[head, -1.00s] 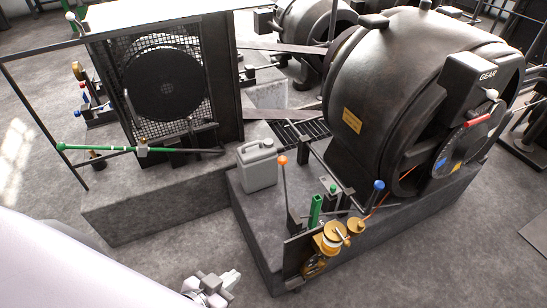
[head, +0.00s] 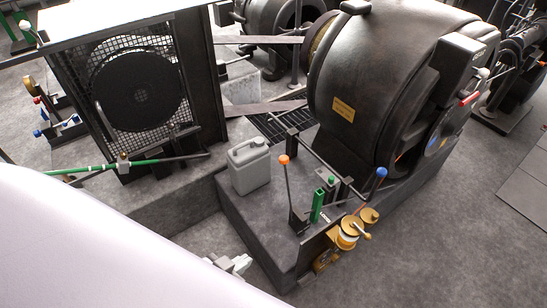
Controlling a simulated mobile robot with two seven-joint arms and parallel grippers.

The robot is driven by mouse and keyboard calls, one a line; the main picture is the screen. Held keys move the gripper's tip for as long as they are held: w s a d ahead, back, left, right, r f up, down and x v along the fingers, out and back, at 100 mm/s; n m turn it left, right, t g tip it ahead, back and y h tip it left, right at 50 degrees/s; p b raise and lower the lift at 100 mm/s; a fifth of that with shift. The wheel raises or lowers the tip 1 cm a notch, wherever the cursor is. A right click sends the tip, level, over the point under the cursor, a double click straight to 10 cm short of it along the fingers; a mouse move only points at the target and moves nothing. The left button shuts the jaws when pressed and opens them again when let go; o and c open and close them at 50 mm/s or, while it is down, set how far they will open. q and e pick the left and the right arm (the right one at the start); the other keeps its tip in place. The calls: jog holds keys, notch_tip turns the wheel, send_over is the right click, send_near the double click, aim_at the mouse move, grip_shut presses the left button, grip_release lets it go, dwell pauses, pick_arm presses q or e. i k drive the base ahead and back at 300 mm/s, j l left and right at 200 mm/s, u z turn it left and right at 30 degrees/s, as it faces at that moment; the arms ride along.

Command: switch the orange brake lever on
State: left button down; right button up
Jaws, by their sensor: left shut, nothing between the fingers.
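The orange brake lever shows as a thin dark rod with an orange ball knob (head: 284,159) in the head view. It rises nearly upright, leaning slightly left at the top, from a dark bracket on the front machine's plinth. My left gripper (head: 238,264) shows at the lower middle, left of and nearer than the lever, apart from it. It is shut and empty, partly hidden by my white arm. My right gripper is not in view.
A grey jerrycan (head: 249,167) stands left of the lever. A green handle (head: 317,206), a blue-knobbed lever (head: 380,173) and brass fittings (head: 349,232) are close to its right. The large black dynamo (head: 370,85) stands behind. The floor in front is clear.

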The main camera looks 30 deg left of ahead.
aim_at(283, 160)
jog(key=j+z, duration=0.45)
jog(key=j, duration=0.3)
jog(key=i+j+z, duration=0.1)
jog(key=j, duration=0.25)
jog(key=i+j+z, duration=0.15)
jog(key=j, duration=0.15)
